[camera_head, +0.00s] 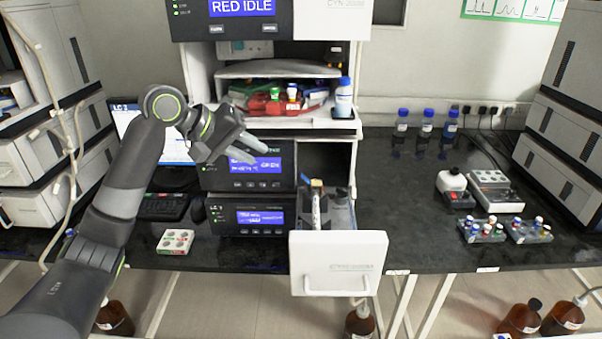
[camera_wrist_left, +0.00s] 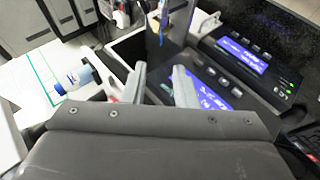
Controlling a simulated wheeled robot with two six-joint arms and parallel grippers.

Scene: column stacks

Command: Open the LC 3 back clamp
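An open white drawer (camera_head: 338,262) juts from the middle instrument stack in the head view. Inside it stands a long column-like part (camera_head: 317,205) with a tan top end, which may be held by the clamps. The back clamp cannot be told apart clearly. My left gripper (camera_head: 261,153) is above and to the left of the drawer, in front of a module with a lit blue display (camera_head: 258,166). In the left wrist view, its two fingers (camera_wrist_left: 160,74) are apart with nothing clearly held between them. My right gripper is not seen.
A second blue display (camera_head: 260,217) sits below the first. A monitor (camera_head: 172,140) and a small white tray (camera_head: 175,241) are at left. Blue-capped bottles (camera_head: 427,123) and vial racks (camera_head: 483,230) stand on the black bench at right.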

